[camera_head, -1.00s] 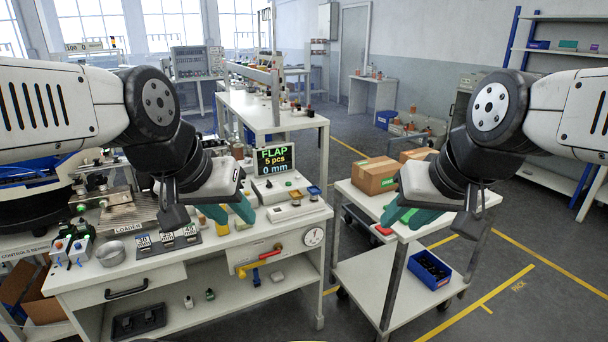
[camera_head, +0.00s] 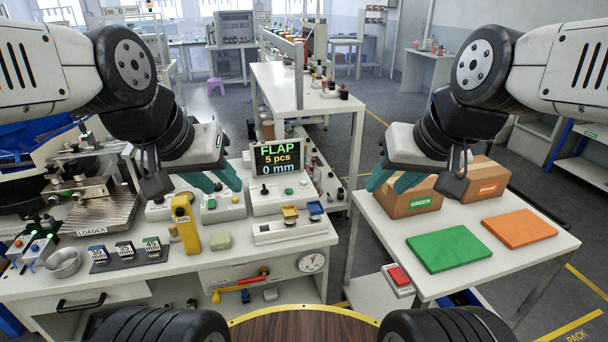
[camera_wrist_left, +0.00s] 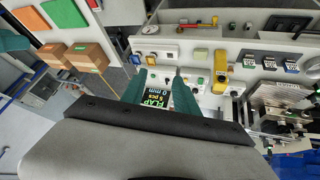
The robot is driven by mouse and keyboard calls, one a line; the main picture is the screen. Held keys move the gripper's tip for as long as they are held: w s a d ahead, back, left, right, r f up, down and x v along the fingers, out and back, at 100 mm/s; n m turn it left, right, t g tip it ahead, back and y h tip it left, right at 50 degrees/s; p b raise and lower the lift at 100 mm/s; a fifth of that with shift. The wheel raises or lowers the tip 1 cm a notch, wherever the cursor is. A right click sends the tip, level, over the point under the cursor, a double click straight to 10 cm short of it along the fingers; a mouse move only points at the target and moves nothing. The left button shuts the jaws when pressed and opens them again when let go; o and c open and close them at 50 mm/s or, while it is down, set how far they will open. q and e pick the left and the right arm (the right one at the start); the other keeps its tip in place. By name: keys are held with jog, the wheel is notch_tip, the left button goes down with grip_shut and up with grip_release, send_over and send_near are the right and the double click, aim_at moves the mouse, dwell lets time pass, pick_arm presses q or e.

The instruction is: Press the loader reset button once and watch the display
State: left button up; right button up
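The display (camera_head: 278,160) stands on a control box at the back of the bench and reads FLAP, 5 pcs, 0 mm. It also shows in the left wrist view (camera_wrist_left: 156,101), between the fingers. The loader (camera_head: 102,215) is a metal fixture at the bench's left with a LOADER label. A control box with a green button (camera_head: 212,204) stands left of the display. No button is legibly marked reset. My left gripper (camera_head: 212,182) is open and empty above the bench, also open in its wrist view (camera_wrist_left: 160,85). My right gripper (camera_head: 391,182) is open and empty by the cardboard boxes.
A yellow JOG pendant (camera_head: 187,225) stands upright at mid-bench. A metal bowl (camera_head: 63,262) and several labelled connectors on a dark mat (camera_head: 128,254) lie left of it. On the right cart are cardboard boxes (camera_head: 408,196), a green plate (camera_head: 448,248) and an orange plate (camera_head: 519,228).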

pick_arm(q)
jog(key=shift+c, duration=0.5)
grip_shut()
dwell(1.2)
